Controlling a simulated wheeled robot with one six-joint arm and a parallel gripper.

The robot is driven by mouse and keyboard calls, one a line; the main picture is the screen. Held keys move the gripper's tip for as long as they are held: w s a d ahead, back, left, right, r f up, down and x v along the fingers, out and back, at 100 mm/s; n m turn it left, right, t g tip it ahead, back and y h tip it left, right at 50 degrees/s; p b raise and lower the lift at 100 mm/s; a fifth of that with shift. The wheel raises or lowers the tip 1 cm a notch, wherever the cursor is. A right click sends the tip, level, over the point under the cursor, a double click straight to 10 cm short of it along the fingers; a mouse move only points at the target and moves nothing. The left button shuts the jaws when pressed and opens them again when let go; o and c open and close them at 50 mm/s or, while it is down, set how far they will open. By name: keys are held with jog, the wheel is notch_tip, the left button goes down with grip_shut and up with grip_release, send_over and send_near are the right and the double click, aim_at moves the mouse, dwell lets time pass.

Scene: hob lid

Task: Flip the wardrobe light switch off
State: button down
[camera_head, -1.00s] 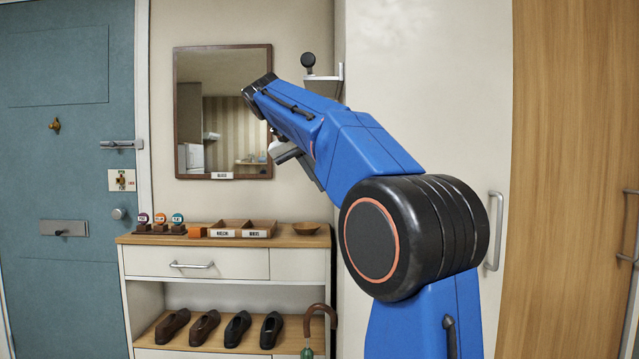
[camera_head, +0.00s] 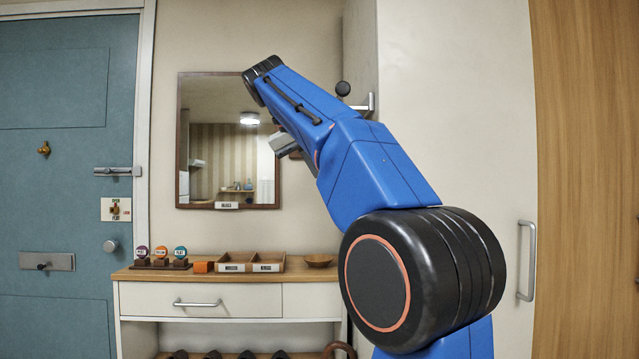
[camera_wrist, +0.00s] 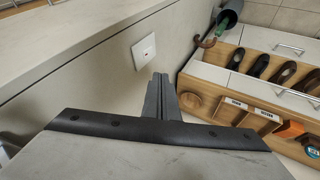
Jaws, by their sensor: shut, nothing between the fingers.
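A white square switch plate (camera_wrist: 144,47) with a small dark mark at its middle shows in the wrist view, on a pale upright surface. I cannot tell which way the switch is set. My gripper (camera_wrist: 162,82) is shut and empty, its fingertips below and a little right of the plate in that view, apart from it. In the head view my gripper (camera_head: 284,145) is mostly behind my blue arm, near the mirror's right edge. The switch plate is hidden in the head view. The pale wardrobe (camera_head: 450,130) stands right of the arm.
A mirror (camera_head: 228,140) hangs above a bench (camera_head: 150,300) bearing small trays (camera_head: 235,262), a bowl (camera_head: 319,260) and tags. A small bracket with a dark knob (camera_head: 343,89) is close to my arm. The wrist view shows shoes (camera_wrist: 285,73) and an umbrella (camera_wrist: 228,18).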

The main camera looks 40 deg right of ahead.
jog(key=shift+s+a+f+y, duration=0.1)
jog(key=shift+a+f+y, duration=0.05)
jog(key=shift+f, duration=0.2)
jog(key=shift+s+a+f+y, duration=0.1)
jog(key=shift+f+y, duration=0.05)
jog(key=shift+f, duration=0.2)
jog(key=s+d+f, duration=0.1)
jog(key=d+f, duration=0.7)
jog(key=d, duration=0.1)
jog(key=shift+s+f, duration=0.35)
jog(key=shift+f, duration=0.05)
